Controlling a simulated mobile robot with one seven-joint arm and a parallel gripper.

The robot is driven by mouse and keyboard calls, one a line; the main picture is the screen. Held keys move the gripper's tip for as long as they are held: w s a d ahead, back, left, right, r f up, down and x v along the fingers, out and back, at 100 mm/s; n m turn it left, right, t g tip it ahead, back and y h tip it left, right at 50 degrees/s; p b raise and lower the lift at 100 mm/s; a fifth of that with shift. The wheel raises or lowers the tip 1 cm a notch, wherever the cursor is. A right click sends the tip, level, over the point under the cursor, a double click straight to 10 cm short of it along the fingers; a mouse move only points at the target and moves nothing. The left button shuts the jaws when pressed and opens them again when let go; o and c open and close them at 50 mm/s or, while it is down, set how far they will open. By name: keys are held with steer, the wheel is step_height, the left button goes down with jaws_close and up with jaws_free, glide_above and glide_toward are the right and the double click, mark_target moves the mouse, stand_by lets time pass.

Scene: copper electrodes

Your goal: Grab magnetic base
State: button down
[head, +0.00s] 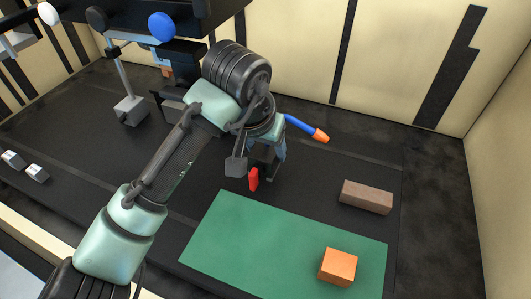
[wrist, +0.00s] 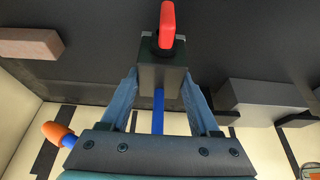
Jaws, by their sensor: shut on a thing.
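The magnetic base is a dark block (wrist: 162,78) with a red knob (wrist: 167,25) on its far end in the wrist view. Its red knob also shows in the head view (head: 254,179), just beyond the green mat's back edge. My gripper (wrist: 161,85) has its two blue fingers against the block's left and right sides and is shut on it. In the head view my gripper (head: 264,158) points down over the dark table, and my wrist hides most of the block. I cannot tell whether the block touches the table.
A blue rod with an orange tip (head: 320,135) sticks out right of my wrist. A brown block (head: 366,197) lies at right. An orange block (head: 338,266) sits on the green mat (head: 235,235). A grey stand (head: 131,110) is at back left. Two small pale-topped blocks (head: 36,173) lie far left.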

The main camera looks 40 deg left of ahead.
steer(key=shift+s+r, duration=0.15)
steer(key=shift+r, duration=0.35)
steer(key=s+d, duration=0.1)
steer(key=s, duration=0.4)
steer(key=s+d, duration=0.2)
steer(key=s, duration=0.4)
steer(key=s+d, duration=0.1)
steer(key=s, duration=0.5)
steer(key=shift+d+f+p, duration=0.1)
steer(key=shift+d+p, duration=0.1)
steer(key=shift+p, duration=0.1)
